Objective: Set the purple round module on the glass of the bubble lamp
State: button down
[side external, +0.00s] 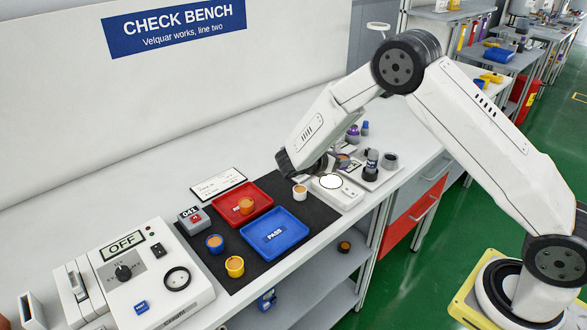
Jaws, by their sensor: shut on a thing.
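The bubble lamp (346,197) is a low white box towards the right end of the bench, with a bright oval glass (331,181) on top. My gripper (334,163) is just above and behind the glass, partly hidden by my wrist. It is shut on a small round module with an orange-brown top and a purplish side (343,159), which I take to be the purple round module. The module appears to be held clear of the glass; its lower edge and the fingertips are too small to make out well.
A black mat carries a red tray (262,191) with an orange module, a blue PASS tray (291,250), and blue (214,243) and yellow (235,266) modules.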

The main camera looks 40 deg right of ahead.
aim_at(327, 184)
jog(key=shift+w+d+f, duration=0.15)
jog(key=shift+w+f, duration=0.6)
jog(key=shift+f, duration=0.2)
jog(key=shift+w+d+f, duration=0.1)
jog(key=shift+w+f, duration=0.65)
jog(key=shift+f, duration=0.15)
jog(key=shift+w+f, duration=0.25)
jog(key=shift+f, duration=1.6)
jog(key=shift+f, duration=0.1)
jog(key=shift+c, duration=0.7)
grip_release()
